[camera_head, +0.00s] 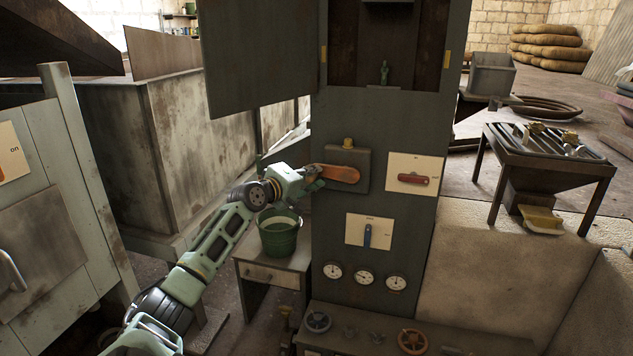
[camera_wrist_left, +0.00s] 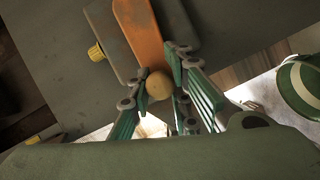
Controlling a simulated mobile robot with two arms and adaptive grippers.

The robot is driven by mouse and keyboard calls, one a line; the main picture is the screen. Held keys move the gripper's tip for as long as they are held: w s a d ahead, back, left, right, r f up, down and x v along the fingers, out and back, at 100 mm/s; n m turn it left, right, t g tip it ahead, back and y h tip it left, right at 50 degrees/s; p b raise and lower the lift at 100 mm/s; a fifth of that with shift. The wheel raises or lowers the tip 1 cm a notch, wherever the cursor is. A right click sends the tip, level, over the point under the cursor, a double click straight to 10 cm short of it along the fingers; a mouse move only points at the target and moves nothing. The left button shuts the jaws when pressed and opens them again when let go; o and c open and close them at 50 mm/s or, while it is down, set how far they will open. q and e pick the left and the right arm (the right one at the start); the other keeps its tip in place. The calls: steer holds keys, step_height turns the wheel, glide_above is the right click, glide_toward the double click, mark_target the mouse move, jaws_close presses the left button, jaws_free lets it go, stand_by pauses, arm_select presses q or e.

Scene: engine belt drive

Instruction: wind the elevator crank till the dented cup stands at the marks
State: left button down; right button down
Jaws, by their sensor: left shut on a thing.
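The elevator crank (camera_head: 338,173) is an orange arm on a grey box on the front of a tall dark cabinet, pointing left. In the left wrist view the crank arm (camera_wrist_left: 140,30) ends in a round tan knob (camera_wrist_left: 159,86). My left gripper (camera_head: 313,178) is shut on this knob; its fingers (camera_wrist_left: 158,92) stand on both sides of it. The open shaft (camera_head: 410,50) above has a yellow mark (camera_head: 323,54) on its left edge and another (camera_head: 446,59) on its right. A grey shape (camera_head: 387,3) is cut off at the top; I cannot tell whether it is the dented cup.
An open cabinet door (camera_head: 262,60) hangs above my left arm. A green bucket (camera_head: 279,236) stands on a small table close below the gripper. Switch plates with a red handle (camera_head: 413,180) and blue handle (camera_head: 367,236) are right of and below the crank.

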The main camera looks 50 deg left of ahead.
arm_select(q)
steer(key=shift+d+r, duration=0.1)
steer(key=shift+r, duration=0.25)
steer(key=c, duration=1.7)
jaws_free()
steer(key=shift+w+d+f, duration=0.1)
steer(key=shift+w+f, duration=0.05)
steer(key=shift+s, duration=0.4)
steer(key=v, duration=1.1)
steer(key=shift+s+d, duration=0.1)
steer(key=shift+c, duration=0.2)
